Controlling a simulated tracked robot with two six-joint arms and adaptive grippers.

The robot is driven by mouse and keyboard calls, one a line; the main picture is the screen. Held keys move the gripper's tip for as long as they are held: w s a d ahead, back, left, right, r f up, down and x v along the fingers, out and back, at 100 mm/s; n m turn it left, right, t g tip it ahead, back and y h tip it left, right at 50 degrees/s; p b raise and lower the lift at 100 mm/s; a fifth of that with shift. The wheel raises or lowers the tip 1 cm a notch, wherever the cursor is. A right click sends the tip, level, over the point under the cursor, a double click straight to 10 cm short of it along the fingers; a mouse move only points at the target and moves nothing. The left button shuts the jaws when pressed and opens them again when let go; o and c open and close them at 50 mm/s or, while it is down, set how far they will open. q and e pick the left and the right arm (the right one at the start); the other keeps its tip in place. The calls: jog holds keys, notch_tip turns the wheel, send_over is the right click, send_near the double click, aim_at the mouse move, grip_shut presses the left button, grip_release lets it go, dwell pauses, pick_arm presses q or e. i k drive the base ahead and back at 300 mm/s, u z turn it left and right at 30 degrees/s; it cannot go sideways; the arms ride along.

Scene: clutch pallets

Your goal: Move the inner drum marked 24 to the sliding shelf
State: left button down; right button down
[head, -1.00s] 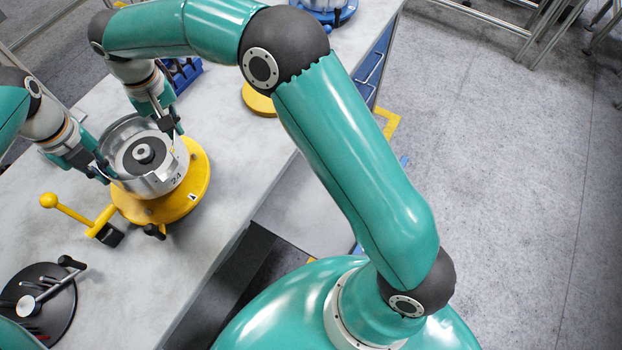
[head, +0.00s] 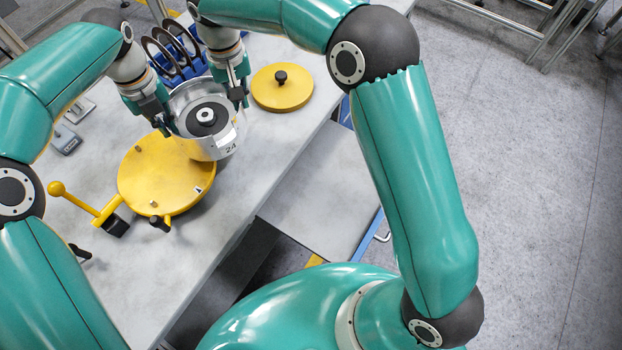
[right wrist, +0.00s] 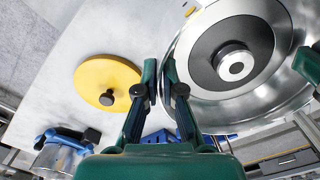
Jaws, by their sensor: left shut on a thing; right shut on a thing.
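The silver inner drum marked 24 (head: 222,148) hangs between my two grippers, above the right back edge of the yellow round fixture (head: 165,180). It looks close to upright, and its dark hub shows inside. My left gripper (head: 167,128) is shut on the drum's left rim. My right gripper (head: 238,101) is shut on its right rim. In the right wrist view the drum (right wrist: 245,95) fills the right side, with its rim at the fingers of my right gripper (right wrist: 160,85). A grey shelf-like surface (head: 318,190) juts from the table's right side; I cannot tell whether it is the sliding shelf.
A yellow disc with a black knob (head: 283,92) lies on the table right of the drum. A blue rack with dark rings (head: 178,55) stands behind. A yellow-knobbed lever (head: 75,200) sticks out left of the fixture. A blue-and-clear container (right wrist: 62,155) shows in the right wrist view.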

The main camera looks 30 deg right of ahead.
aim_at(338, 189)
jog(key=u, duration=1.4)
jog(key=i, duration=0.1)
jog(key=z, duration=2.4)
jog(key=k, duration=1.25)
jog(key=z, duration=0.4)
jog(key=i, duration=0.85)
jog(key=u, duration=0.4)
